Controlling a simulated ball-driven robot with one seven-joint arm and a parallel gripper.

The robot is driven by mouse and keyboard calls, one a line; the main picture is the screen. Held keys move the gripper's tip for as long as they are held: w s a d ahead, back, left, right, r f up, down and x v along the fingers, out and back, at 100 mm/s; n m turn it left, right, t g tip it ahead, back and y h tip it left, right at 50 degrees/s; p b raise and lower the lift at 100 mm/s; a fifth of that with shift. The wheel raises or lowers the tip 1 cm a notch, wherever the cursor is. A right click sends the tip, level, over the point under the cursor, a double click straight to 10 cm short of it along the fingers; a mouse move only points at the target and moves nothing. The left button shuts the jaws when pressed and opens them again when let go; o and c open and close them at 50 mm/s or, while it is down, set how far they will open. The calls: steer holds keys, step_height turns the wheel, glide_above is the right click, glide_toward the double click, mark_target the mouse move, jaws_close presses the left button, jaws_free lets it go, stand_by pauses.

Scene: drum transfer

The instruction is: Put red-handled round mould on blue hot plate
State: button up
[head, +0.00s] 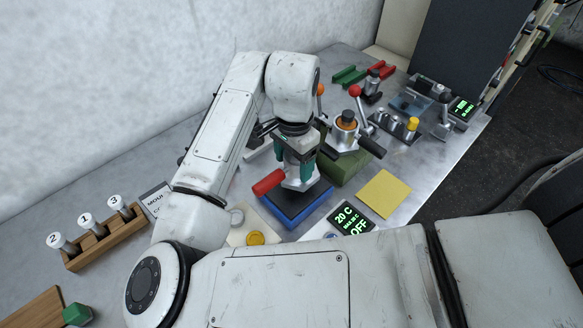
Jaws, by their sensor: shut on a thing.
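The round mould (302,186) is a silver metal piece with a red handle (268,182) pointing to the left. My gripper (302,168) points down and is shut on the mould. The blue hot plate (313,213) lies directly below the mould in the picture, with its front and side edges showing.
A display (351,219) reading 20 C and OFF is right of the hot plate. A yellow pad (384,194) lies farther right. A green block (345,168) bearing a lever device (345,130) stands close behind. A wooden rack (105,243) with numbered containers is at left.

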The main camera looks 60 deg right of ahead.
mark_target(292, 171)
steer(key=shift+w+f, duration=0.15)
steer(key=shift+f, duration=0.75)
steer(key=shift+w+f, duration=0.15)
steer(key=shift+f, duration=0.75)
steer(key=shift+f, duration=0.15)
steer(key=o, duration=1.5)
step_height(292, 171, up, 12)
steer(key=shift+r, duration=0.15)
